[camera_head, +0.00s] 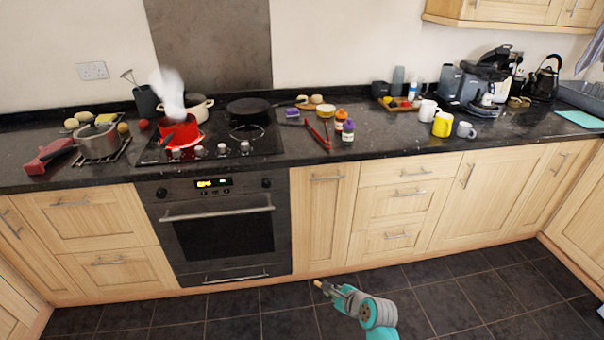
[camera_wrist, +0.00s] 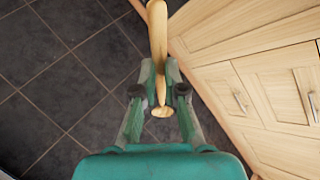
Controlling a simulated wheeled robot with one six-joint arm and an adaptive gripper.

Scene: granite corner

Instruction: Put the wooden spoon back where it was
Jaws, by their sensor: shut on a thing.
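The wooden spoon (camera_wrist: 158,35) is in my gripper (camera_wrist: 160,75), clamped between the two fingers. In the head view my gripper (camera_head: 330,290) is low at the bottom centre, in front of the cabinets and well below the counter. Only a small tip of the spoon (camera_head: 318,284) shows there. A dark utensil pot (camera_head: 147,104) with a metal utensil stands at the back left of the counter.
A steaming red pot (camera_head: 179,132) sits on a glowing burner of the hob. Red tongs (camera_head: 318,134) and small bottles (camera_head: 347,131) are right of the hob. Mugs (camera_head: 443,124) stand further right. Counter between bottles and mugs is fairly clear. Cabinet fronts (camera_head: 325,215) face my gripper.

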